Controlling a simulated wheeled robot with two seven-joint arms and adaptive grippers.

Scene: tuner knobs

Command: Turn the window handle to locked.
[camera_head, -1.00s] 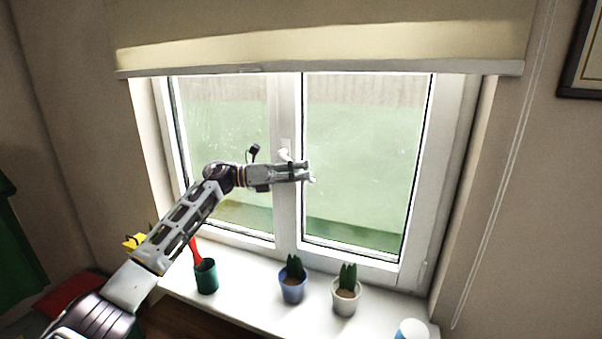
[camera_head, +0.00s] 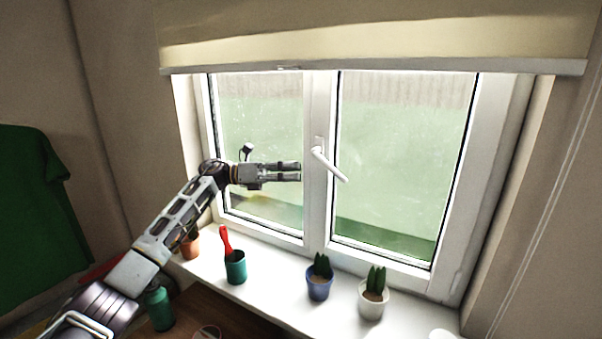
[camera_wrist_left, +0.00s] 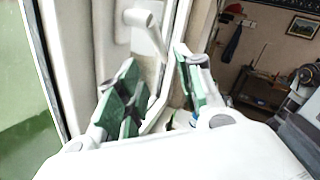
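The window handle (camera_head: 329,164) is a white lever on the middle frame of the window. It slants down and to the right from its base plate. In the left wrist view, the handle (camera_wrist_left: 148,32) shows near the top, beyond the fingers. My left gripper (camera_head: 299,172) is just left of the handle, apart from it in the head view, with its fingers pointing right. In the left wrist view, my left gripper (camera_wrist_left: 158,85) has its green-padded fingers spread, with nothing between them. My right gripper is not in view.
Below the window, the white sill (camera_head: 275,263) bears a teal pot (camera_head: 236,268) with a red tool, a blue plant pot (camera_head: 319,286) and a white plant pot (camera_head: 372,301). A blind (camera_head: 370,45) hangs above. A green shirt (camera_head: 35,215) hangs at left.

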